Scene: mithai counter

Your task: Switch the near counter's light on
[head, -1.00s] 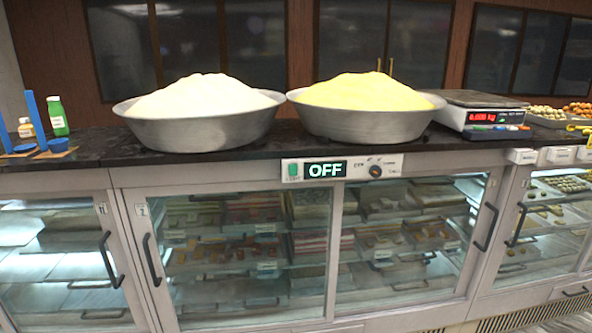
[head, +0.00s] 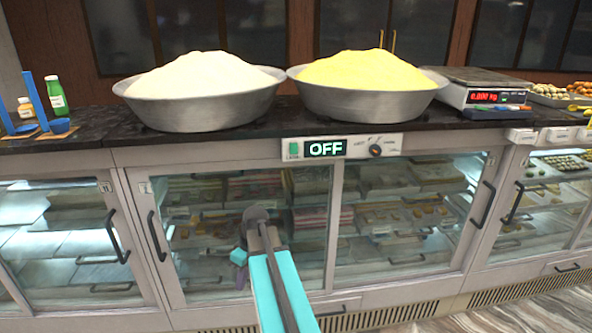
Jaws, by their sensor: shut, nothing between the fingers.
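A pale control panel (head: 352,140) is fixed on the front rail of the near counter (head: 205,160), under the dark top. At its left end is a small green switch (head: 293,149). Beside it a display (head: 325,148) reads OFF, and at the right is a dark rotary knob (head: 376,150) with an orange mark. The cabinet behind the glass looks dim. My gripper (head: 256,214) is at the end of my teal and grey arm, shut and empty. In the picture it is below and left of the switch, in front of the glass, touching nothing that I can see.
Two metal bowls, one heaped with white powder (head: 200,72) and one with yellow (head: 360,68), stand on the countertop (head: 90,128) above the panel. A scale (head: 485,88) stands right. Door handles (head: 156,236) project from the cabinets. Neighbouring cases look brighter inside.

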